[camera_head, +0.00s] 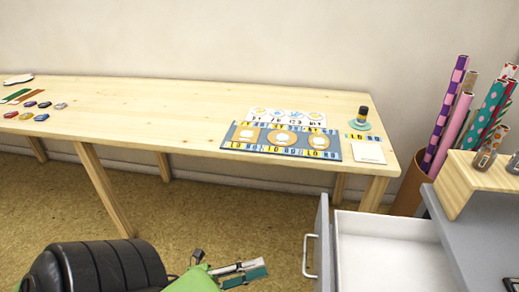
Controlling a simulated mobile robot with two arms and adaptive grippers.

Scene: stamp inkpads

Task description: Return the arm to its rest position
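My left gripper (250,270) shows at the bottom of the head view, low in front of the wooden table and apart from it. Its pale and teal finger parts point right, beyond a green arm part. The gap between the fingers is not clear, and I see nothing held in it. A black ribbed part, which seems to be mine, covers the bottom left. My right gripper is not in view.
The wooden table (150,120) carries a blue printed mat (232,147), a dark stamp (362,112) and several coloured inkpads (41,117). An open white drawer (390,255) stands right of my gripper. Paper rolls (447,115) fill a bin behind it.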

